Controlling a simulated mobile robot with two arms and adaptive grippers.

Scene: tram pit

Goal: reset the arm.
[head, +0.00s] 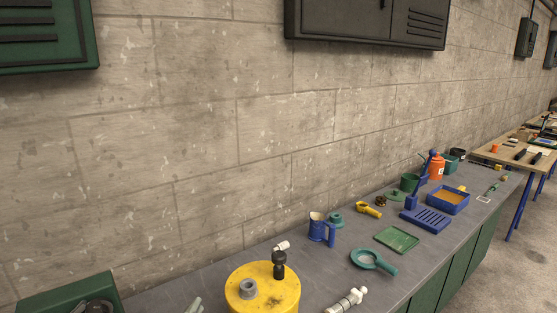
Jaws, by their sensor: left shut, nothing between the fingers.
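My right gripper is not in view.
The yellow drum (262,288) stands close by, with a grey ring and a black knob on top. A green box (70,296) is at the lower left. A blue mug (321,230), green magnifier (374,262), green tray (397,239) and blue bin (448,199) occupy the grey bench (300,262).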

